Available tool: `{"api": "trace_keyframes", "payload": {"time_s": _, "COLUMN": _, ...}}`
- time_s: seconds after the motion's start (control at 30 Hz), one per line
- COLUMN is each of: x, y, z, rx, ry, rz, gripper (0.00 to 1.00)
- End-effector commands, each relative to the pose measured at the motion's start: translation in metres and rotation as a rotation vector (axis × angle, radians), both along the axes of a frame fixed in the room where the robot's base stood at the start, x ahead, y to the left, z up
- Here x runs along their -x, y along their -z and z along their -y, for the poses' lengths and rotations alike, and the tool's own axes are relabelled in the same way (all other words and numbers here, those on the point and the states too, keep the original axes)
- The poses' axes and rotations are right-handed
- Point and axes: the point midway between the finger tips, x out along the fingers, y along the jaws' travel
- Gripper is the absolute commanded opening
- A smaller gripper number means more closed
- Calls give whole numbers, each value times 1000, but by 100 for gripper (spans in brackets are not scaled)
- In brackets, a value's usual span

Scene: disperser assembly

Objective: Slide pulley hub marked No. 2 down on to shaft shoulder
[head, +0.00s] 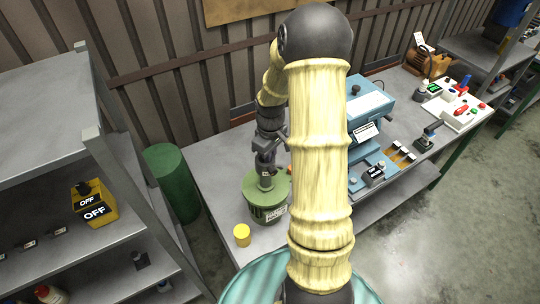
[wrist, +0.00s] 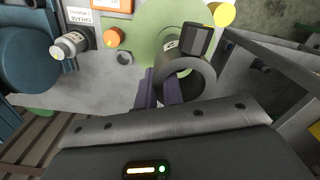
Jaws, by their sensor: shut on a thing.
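The pulley hub is a dark grey ring (wrist: 190,72) in the wrist view, with a small white tag beside its upper edge; the tag's mark is too small to read surely. My gripper (wrist: 160,92) is shut on the hub's near left side, its purple fingers close together. In the head view my gripper (head: 267,158) points down over the green round machine (head: 264,205), and the hub (head: 266,183) shows small and grey at its top centre. The green top (wrist: 160,25) lies behind the hub in the wrist view. The shaft shoulder is hidden, so I cannot tell whether the hub touches it.
A yellow cylinder (head: 242,235) stands at the bench's front left. A blue machine (head: 370,115) stands to the right, behind my arm. A grey shelf (head: 60,75) is at left, beside a green drum (head: 172,180). A black block (wrist: 196,38) is close by the hub.

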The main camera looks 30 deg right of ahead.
Motion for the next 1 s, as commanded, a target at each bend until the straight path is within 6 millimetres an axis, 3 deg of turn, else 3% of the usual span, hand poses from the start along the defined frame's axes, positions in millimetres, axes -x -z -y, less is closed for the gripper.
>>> {"api": "trace_keyframes", "payload": {"time_s": 1.0, "x": 0, "y": 4, "z": 0, "rx": 1, "ry": 0, "rz": 1, "gripper": 0}}
